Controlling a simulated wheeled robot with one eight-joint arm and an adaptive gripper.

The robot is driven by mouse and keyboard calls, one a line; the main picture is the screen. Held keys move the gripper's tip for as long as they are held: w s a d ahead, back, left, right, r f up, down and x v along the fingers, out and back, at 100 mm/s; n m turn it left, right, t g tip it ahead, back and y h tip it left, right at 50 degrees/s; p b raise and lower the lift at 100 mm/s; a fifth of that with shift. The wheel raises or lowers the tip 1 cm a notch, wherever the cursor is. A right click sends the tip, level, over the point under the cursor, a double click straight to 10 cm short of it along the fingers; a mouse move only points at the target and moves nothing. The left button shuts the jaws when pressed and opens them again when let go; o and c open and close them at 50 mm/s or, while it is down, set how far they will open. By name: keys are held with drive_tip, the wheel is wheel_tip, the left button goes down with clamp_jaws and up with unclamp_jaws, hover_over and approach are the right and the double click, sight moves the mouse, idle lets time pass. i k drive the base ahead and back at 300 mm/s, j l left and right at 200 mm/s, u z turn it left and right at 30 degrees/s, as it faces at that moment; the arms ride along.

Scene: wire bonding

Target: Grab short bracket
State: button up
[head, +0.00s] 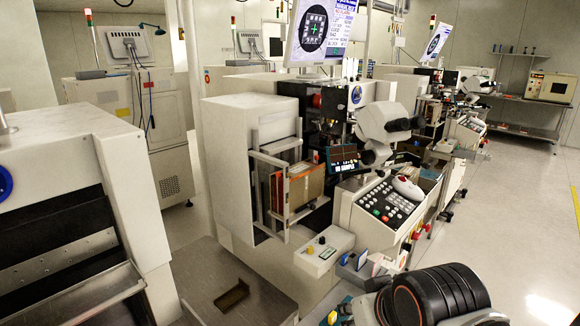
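A small dark brown, angled metal piece (232,297), which looks like the short bracket, lies on a grey metal surface (190,262) at the lower left of centre in the head view. Nothing touches it from above. Part of my arm, black with orange rings, shows at the bottom right, well to the right of the piece. My gripper's fingers cannot be made out in this view.
A wire bonding machine (240,175) with an open metal rack (288,185) stands behind and right of the surface. A keypad console (388,205) and a small button box (324,250) jut forward. A white machine (110,170) stands at the left. Open floor (530,215) lies at the right.

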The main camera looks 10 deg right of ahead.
sight(441, 164)
drive_tip(key=i+l, duration=0.15)
drive_tip(key=l, duration=0.25)
drive_tip(key=i+l, duration=0.1)
drive_tip(key=l, duration=0.3)
drive_tip(key=i+l, duration=0.15)
drive_tip(key=l, duration=0.25)
drive_tip(key=i+l, duration=0.15)
drive_tip(key=l, duration=0.25)
drive_tip(key=i+l, duration=0.1)
drive_tip(key=l, duration=0.35)
drive_tip(key=i+l, duration=0.15)
drive_tip(key=l, duration=0.25)
drive_tip(key=i+l, duration=0.15)
drive_tip(key=l, duration=0.25)
drive_tip(key=i+l, duration=0.2)
drive_tip(key=l, duration=0.2)
drive_tip(key=i+l, duration=0.15)
drive_tip(key=l, duration=0.25)
drive_tip(key=i+l, duration=0.2)
drive_tip(key=l, duration=0.2)
drive_tip(key=i+l, duration=0.2)
drive_tip(key=l, duration=0.2)
drive_tip(key=i+l, duration=0.15)
drive_tip(key=l, duration=0.3)
drive_tip(key=i+l, duration=0.2)
drive_tip(key=l, duration=0.2)
drive_tip(key=i+l, duration=0.15)
drive_tip(key=l, duration=0.25)
drive_tip(key=i+l, duration=0.2)
drive_tip(key=l, duration=0.2)
